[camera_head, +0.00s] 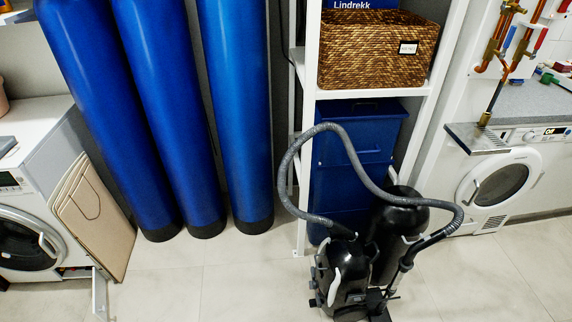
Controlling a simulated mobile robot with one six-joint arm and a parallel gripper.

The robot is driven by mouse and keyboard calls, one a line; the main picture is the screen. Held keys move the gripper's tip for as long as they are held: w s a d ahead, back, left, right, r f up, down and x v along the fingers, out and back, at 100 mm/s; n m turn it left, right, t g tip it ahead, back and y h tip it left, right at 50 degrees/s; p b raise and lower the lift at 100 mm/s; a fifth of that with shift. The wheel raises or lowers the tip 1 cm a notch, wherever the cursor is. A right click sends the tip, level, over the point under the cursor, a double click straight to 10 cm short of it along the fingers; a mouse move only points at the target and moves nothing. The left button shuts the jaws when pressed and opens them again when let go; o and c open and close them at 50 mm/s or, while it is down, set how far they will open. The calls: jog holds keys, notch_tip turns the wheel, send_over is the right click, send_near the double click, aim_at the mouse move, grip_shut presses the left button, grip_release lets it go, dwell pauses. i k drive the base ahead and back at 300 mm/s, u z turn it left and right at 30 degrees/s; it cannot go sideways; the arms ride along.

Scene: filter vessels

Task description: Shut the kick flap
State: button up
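The kick flap (100,294) is a narrow white panel at the foot of the white washing machine (30,240) on the left. It stands open, swung out from the machine's front into the room. Behind it a low dark opening (76,271) shows, with small reddish and yellow bits inside that are too small to make out. The flap's lower end is near the bottom edge of the picture. My gripper is not in view.
A folded tan board (93,215) leans against the machine beside the flap. Several tall blue vessels (160,120) stand behind. A black vacuum cleaner (345,275) with a grey hose stands by the white shelf (304,150). Tiled floor (210,280) between is clear.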

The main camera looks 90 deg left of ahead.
aim_at(99, 288)
jog(key=u, duration=4.65)
jog(key=i, duration=1)
jog(key=z, duration=0.1)
jog(key=k, duration=0.2)
jog(key=z, duration=0.55)
jog(key=i, duration=1.25)
jog(key=u, duration=0.35)
